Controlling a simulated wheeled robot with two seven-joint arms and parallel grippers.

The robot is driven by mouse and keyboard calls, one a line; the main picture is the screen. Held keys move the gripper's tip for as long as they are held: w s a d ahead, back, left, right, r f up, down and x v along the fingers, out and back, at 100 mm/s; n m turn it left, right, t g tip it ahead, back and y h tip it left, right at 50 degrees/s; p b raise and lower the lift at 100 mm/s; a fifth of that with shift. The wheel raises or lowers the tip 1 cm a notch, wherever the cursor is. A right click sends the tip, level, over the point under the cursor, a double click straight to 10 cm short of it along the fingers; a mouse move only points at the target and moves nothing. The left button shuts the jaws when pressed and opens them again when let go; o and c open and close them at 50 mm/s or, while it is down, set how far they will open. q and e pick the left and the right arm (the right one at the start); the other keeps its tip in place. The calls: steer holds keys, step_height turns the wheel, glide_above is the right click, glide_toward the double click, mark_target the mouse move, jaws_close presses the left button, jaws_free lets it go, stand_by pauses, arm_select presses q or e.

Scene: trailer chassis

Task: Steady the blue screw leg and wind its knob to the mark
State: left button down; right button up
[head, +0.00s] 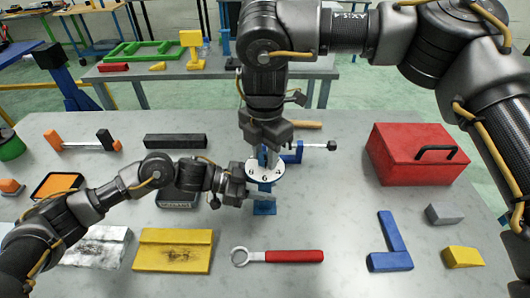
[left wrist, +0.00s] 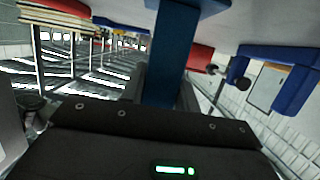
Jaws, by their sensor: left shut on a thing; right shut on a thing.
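The blue screw leg (head: 264,208) stands upright near the middle of the table, with a white numbered dial (head: 265,173) at its top. My left gripper (head: 262,192) is shut around the leg just below the dial. In the left wrist view the blue leg (left wrist: 172,50) runs between the left fingers. My right gripper (head: 264,150) comes down from above and is shut on the knob above the dial. Its fingers mostly hide the knob. The dial's mark cannot be made out.
A blue clamp (head: 293,154) lies just behind the leg. A red toolbox (head: 420,154) stands at right. A red-handled wrench (head: 280,256), a blue angle piece (head: 391,245) and a yellow plate (head: 173,251) lie in front. The table between leg and toolbox is clear.

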mark_target(266, 155)
steer(key=shift+d+f, duration=0.1)
steer(key=shift+f, duration=0.05)
stand_by(0.4)
steer(key=o, duration=1)
steer(key=shift+w, duration=0.1)
steer(key=shift+r, duration=0.2)
step_height(266, 155, up, 12)
steer(key=shift+f, duration=0.1)
